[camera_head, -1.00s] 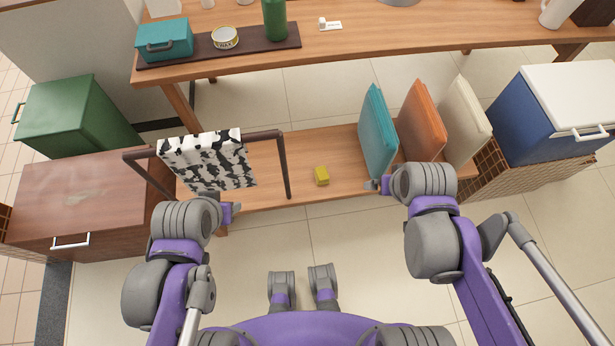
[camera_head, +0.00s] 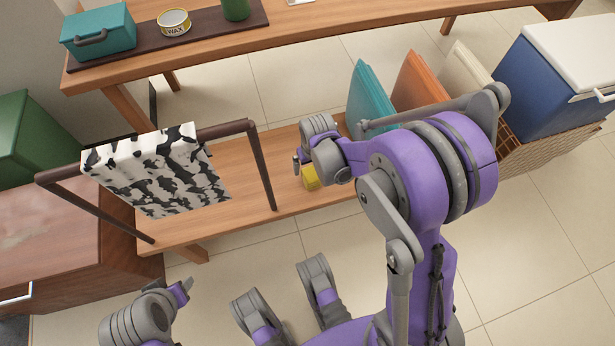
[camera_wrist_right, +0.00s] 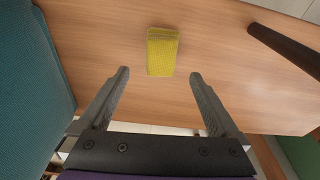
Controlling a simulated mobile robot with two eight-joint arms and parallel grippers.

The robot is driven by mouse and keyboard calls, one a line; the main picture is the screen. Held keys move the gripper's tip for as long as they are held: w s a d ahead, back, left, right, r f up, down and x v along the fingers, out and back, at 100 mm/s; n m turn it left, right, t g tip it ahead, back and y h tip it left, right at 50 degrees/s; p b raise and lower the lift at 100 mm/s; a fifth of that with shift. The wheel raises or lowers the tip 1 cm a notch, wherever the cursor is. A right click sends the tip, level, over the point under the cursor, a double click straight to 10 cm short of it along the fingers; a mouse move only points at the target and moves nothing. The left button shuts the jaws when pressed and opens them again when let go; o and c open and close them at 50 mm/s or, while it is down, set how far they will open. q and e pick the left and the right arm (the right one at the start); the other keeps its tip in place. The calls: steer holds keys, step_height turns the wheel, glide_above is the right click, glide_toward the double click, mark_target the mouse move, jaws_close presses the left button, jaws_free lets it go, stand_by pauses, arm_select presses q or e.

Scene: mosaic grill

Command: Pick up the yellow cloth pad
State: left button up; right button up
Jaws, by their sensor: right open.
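The yellow cloth pad (camera_head: 310,178) lies on the low wooden shelf (camera_head: 230,215), partly hidden by my right gripper in the head view. In the right wrist view the whole pad (camera_wrist_right: 162,52) shows, a small yellow block lying beyond the fingertips and between their lines. My right gripper (camera_wrist_right: 158,75) is open with nothing between its fingers. In the head view my right gripper (camera_head: 299,166) is just above and beside the pad. My left gripper (camera_head: 184,289) is at the lower left, away from the shelf; its jaw opening cannot be made out.
A dark rack (camera_head: 262,165) with a black-and-white cloth (camera_head: 160,170) stands left of the pad. Teal (camera_head: 368,100), orange (camera_head: 418,80) and cream (camera_head: 462,68) upright panels stand to the right. The tabletop (camera_head: 330,35) is behind and above the shelf.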

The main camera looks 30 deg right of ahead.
mark_target(311, 174)
step_height(311, 174, down, 6)
steer(key=shift+f+b, duration=0.1)
steer(key=shift+b, duration=1.05)
steer(key=c, duration=1.4)
steer(key=shift+c, duration=0.2)
step_height(311, 174, up, 10)
steer(key=p, duration=0.3)
steer(key=shift+p, duration=0.3)
